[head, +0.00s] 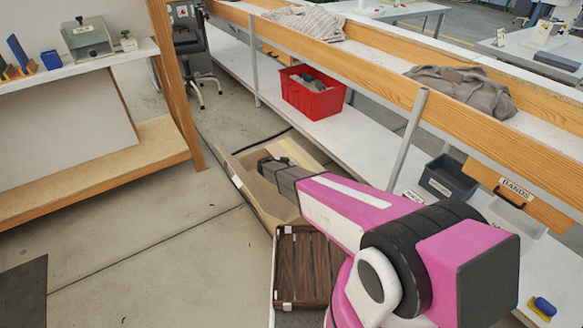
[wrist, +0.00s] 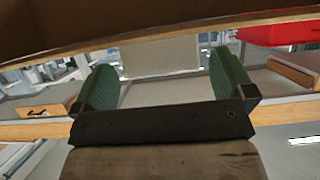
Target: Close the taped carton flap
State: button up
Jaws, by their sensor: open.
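The open cardboard carton (head: 252,192) is near the middle of the head view, beside the long bench. A tan panel on its left side stands raised, with a small white patch on its edge; I cannot tell whether this is the taped flap. My gripper (head: 270,167) is over the carton and hides part of it. In the wrist view my gripper (wrist: 162,82) is open, its two green-padded fingers wide apart with nothing between them. A dark brown surface crosses the top of that view; I cannot tell whether it is the carton.
A dark brown slatted case (head: 305,268) stands nearest me, in front of the carton. A red bin (head: 312,97) and a dark grey bin (head: 445,180) are on the bench's lower shelf. A wooden shelf unit (head: 95,170) is at left. The floor (head: 150,235) between is clear.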

jog(key=v, duration=0.7)
jog(key=shift+a+f, duration=0.1)
jog(key=shift+a, duration=0.05)
